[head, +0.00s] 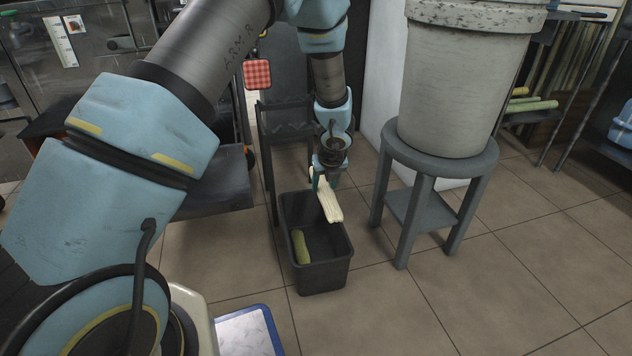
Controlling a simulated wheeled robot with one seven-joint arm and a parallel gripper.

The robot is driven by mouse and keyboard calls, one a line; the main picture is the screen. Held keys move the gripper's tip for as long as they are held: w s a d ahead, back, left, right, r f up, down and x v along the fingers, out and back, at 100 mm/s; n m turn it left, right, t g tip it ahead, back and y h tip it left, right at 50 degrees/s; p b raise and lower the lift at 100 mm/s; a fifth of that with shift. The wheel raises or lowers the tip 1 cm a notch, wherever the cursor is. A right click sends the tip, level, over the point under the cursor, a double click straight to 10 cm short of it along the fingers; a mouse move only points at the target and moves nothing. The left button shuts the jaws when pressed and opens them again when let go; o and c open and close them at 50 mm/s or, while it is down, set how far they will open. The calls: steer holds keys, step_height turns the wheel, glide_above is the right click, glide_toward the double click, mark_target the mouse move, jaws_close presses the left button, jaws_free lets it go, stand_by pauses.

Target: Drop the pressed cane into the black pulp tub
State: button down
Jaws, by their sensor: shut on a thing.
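The pressed cane (329,203) is a pale, flattened length. My gripper (324,180) is shut on its upper part and points down. The cane hangs tilted over the black pulp tub (325,276), its lower end near the tub's right rim. I cannot tell its exact height above the rim. The tub is open-topped and stands on the tiled floor. A green piece of cane (301,247) lies inside it at the left. My gripper's fingertips are partly hidden behind the cane.
A grey stool (430,172) bearing a large whitish bucket (458,85) stands right of the tub. A dark rack (288,133) stands behind the tub. Green canes (532,106) lie on a shelf at the far right. The tiled floor at front right is clear.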

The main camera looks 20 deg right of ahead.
mark_target(329, 198)
steer(key=shift+w+f+b, duration=0.15)
steer(key=shift+f+b, duration=0.1)
steer(key=shift+b, duration=0.05)
step_height(329, 198, down, 12)
steer(key=b, duration=1.1)
steer(key=shift+r, duration=0.25)
steer(key=shift+c, duration=1)
jaws_free()
steer(key=p+v, duration=0.5)
steer(key=v, duration=0.6)
steer(key=shift+f, duration=0.1)
